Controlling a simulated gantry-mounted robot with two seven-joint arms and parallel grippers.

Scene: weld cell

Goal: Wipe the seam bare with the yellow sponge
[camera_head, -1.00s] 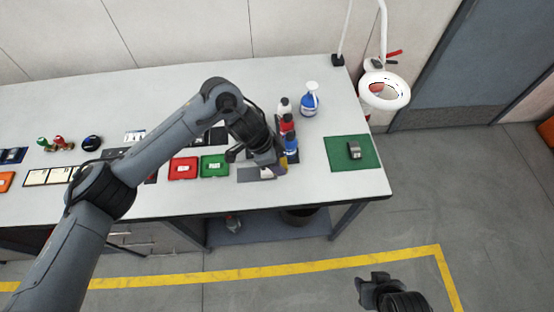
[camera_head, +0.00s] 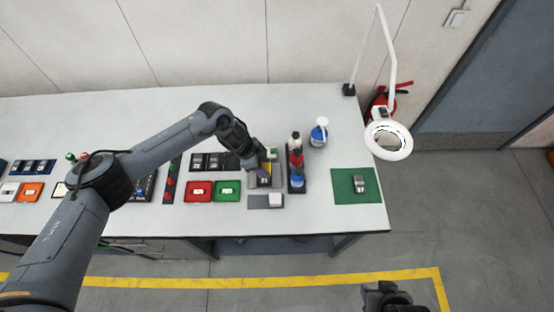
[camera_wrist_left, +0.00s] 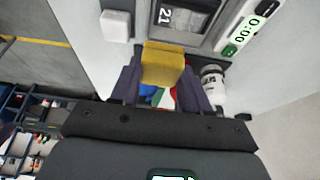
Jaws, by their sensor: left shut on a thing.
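My left gripper (camera_head: 262,168) is shut on the yellow sponge (camera_wrist_left: 163,66), which sits between its dark fingers in the left wrist view. In the head view the gripper is over a grey holder (camera_head: 251,183) beside the bottles. A workpiece marked 21 (camera_wrist_left: 180,20) lies in the holder, just past the sponge in the wrist view. Whether the sponge touches it I cannot tell, and the seam itself is too small or hidden to make out. My right gripper (camera_head: 385,288) is low at the bottom of the head view, away from the table; its jaws are unclear.
A white block (camera_head: 275,200) sits on a dark pad in front of the holder. Several bottles (camera_head: 297,160) stand close on the right. A timer reads 0:00 (camera_wrist_left: 245,38). A green mat (camera_head: 345,195) holds another workpiece (camera_head: 360,184). Red (camera_head: 198,191) and green (camera_head: 227,191) trays lie left.

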